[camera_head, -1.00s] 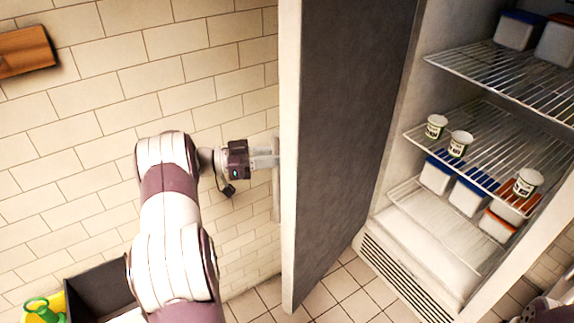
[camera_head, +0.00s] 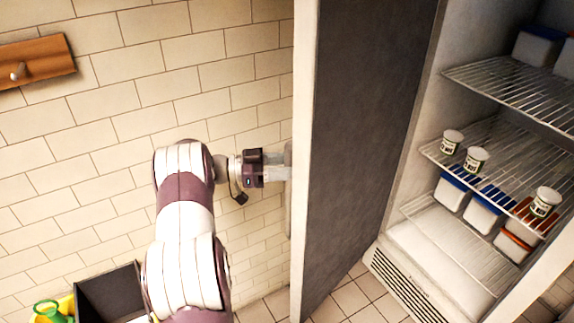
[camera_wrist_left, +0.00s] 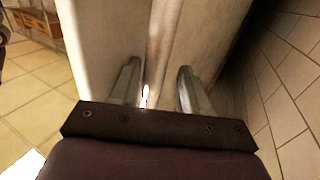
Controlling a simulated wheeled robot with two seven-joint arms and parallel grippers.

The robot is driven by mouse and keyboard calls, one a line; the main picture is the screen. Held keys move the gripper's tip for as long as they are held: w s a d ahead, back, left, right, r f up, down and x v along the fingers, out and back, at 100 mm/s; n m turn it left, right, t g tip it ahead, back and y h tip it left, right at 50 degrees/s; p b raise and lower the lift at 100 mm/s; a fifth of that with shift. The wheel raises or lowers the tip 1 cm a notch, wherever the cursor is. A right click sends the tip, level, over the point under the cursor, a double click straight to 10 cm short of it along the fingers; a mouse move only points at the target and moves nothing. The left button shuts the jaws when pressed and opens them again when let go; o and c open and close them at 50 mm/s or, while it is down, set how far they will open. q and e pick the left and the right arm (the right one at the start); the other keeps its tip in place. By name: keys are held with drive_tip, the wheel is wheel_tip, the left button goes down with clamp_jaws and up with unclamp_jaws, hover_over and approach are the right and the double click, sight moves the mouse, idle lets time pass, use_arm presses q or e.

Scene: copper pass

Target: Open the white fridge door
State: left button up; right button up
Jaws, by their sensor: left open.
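The white fridge door (camera_head: 304,200) stands wide open, with its dark inner face (camera_head: 360,140) towards the fridge interior. My left gripper (camera_head: 281,172) is at the outer side of the door, beside its edge. In the left wrist view, my left gripper (camera_wrist_left: 160,90) is open, with its two fingers apart on either side of a vertical metal handle bar (camera_wrist_left: 162,45). I cannot tell whether either finger touches the bar. The door also shows in the left wrist view (camera_wrist_left: 105,35). My right gripper is not in view.
The open fridge shows wire shelves (camera_head: 510,85) with small cups (camera_head: 475,160) and lidded tubs (camera_head: 487,212). A tiled wall (camera_head: 130,130) is close behind my left arm. A wooden rack (camera_head: 35,62) hangs at upper left. A dark bin (camera_head: 108,295) stands at lower left.

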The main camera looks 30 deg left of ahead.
use_arm(q)
drive_tip(key=b+v, duration=0.1)
drive_tip(key=v, duration=1.1)
drive_tip(key=shift+s+a, duration=0.25)
